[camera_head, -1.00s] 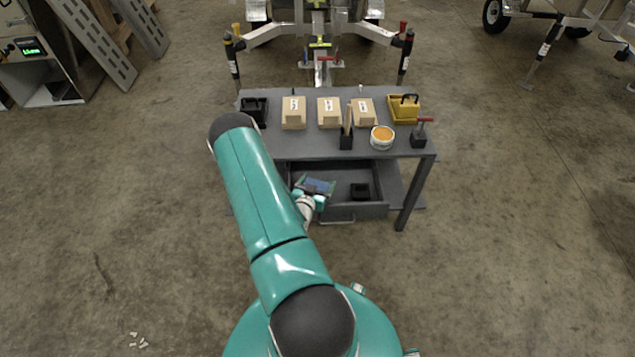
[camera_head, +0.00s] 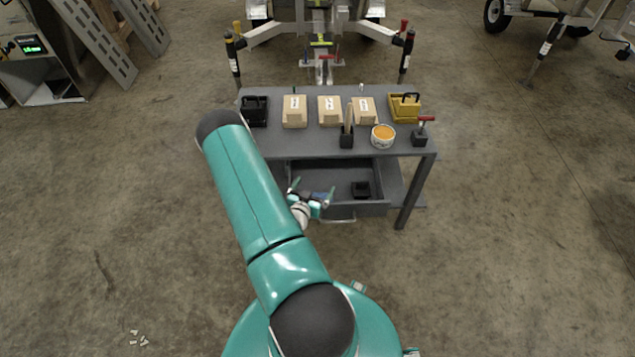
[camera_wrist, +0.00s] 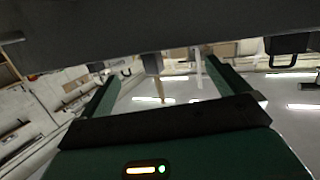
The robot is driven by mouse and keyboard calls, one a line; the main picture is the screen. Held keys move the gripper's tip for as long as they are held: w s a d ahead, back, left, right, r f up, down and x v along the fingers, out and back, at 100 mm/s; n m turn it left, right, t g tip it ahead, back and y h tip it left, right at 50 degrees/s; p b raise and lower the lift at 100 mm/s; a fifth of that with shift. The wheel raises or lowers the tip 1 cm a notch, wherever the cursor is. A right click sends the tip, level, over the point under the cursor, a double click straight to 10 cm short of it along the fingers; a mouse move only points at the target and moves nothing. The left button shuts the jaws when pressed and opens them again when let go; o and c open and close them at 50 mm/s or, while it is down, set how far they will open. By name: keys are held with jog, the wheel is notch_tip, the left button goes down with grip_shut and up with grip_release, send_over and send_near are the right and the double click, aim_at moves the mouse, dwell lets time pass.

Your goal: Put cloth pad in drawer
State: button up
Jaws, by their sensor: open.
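The drawer (camera_head: 365,210) under the grey table is pulled open. The blue cloth pad (camera_head: 319,195) shows only as a small patch in the left part of the drawer area, mostly hidden by my gripper. My gripper (camera_head: 313,187) is open at the drawer's left side, its fingers spread and pointing away from me. In the wrist view my gripper (camera_wrist: 163,72) also has its two green fingers apart with nothing held between them. Whether the pad lies flat on the drawer floor cannot be told.
A small black block (camera_head: 361,189) sits in the drawer's right part. The tabletop (camera_head: 290,145) above holds several tan boxes, a black holder (camera_head: 254,110), a yellow tray (camera_head: 404,107), a round tub (camera_head: 383,136) and a red-handled tool (camera_head: 420,132).

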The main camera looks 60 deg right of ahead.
jog(key=w+v, duration=0.1)
jog(key=v, duration=0.7)
jog(key=w+a+r+t+y, duration=0.1)
jog(key=w+r+t+y, duration=0.3)
jog(key=w, duration=0.6)
jog(key=w+a+r+n+t+y, duration=0.2)
jog(key=w+a+r+n+y, duration=0.15)
jog(key=w+a+r, duration=0.9)
jog(key=w+a+r+n+y, duration=0.3)
jog(key=a+r+n+y, duration=0.15)
jog(key=a+r, duration=0.7)
jog(key=s+a+r+n+y, duration=0.3)
jog(key=s+a+r, duration=0.25)
jog(key=r, duration=0.45)
jog(key=s+a+r+n+g, duration=0.1)
jog(key=s+a+r+n, duration=0.2)
jog(key=s, duration=0.4)
jog(key=s+a+r+n, duration=0.3)
jog(key=s+a+r, duration=0.2)
jog(key=s, duration=0.3)
jog(key=shift+s+g+y, duration=0.3)
jog(key=shift+s+g, duration=0.05)
jog(key=shift+g, duration=0.05)
